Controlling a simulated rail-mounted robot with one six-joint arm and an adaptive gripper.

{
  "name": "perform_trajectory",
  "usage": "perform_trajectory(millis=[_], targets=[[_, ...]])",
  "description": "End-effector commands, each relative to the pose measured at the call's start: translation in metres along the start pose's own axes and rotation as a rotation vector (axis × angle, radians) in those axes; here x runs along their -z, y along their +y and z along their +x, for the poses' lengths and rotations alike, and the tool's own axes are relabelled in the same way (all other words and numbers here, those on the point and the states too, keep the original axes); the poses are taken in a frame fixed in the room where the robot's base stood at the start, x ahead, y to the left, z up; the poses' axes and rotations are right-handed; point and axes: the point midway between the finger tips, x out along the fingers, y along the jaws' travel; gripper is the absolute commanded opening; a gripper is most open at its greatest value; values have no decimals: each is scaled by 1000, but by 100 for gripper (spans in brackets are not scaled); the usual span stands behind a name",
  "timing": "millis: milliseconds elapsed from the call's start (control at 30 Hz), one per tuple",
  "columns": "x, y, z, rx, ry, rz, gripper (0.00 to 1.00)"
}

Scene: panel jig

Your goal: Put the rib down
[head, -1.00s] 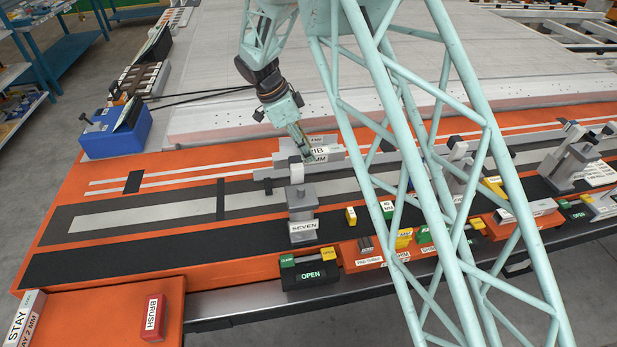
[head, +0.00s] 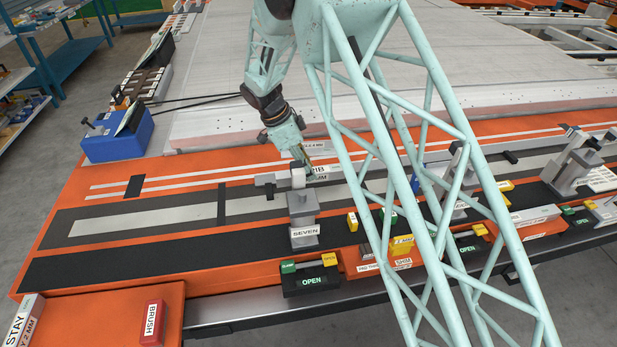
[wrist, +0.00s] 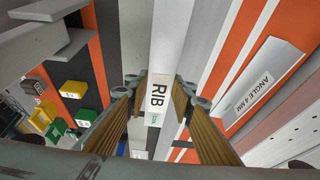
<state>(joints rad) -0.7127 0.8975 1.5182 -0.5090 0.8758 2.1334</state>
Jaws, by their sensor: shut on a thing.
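The rib (wrist: 157,60) is a long pale grey bar with a white "RIB" label, running between my gripper's fingers in the wrist view. My gripper (wrist: 155,100) is shut on it near the label. In the head view my gripper (head: 307,168) and the rib (head: 328,174) are just behind the post marked "SEVEN" (head: 304,232), over the orange bench with dark and grey strips. The lattice hides part of the rib's right side. I cannot tell whether the rib touches the bench.
A bar labelled "ANGLE 4 MM" (wrist: 262,82) lies on the orange bench beside the rib. Clamp posts (head: 575,165) stand at the right. Yellow and green blocks (wrist: 72,90) and "OPEN" boxes (head: 310,281) line the front edge. The bench's left end is mostly clear.

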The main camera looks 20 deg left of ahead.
Motion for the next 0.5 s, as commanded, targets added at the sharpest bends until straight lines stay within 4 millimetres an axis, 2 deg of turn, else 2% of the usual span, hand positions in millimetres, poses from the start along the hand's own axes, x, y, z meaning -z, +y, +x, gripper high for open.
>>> perform_trajectory(millis=[300, 500], targets=[[-11, 1, 27, -1, 0, -1, 8], [-13, 0, 32, 0, 0, -1, 8]])
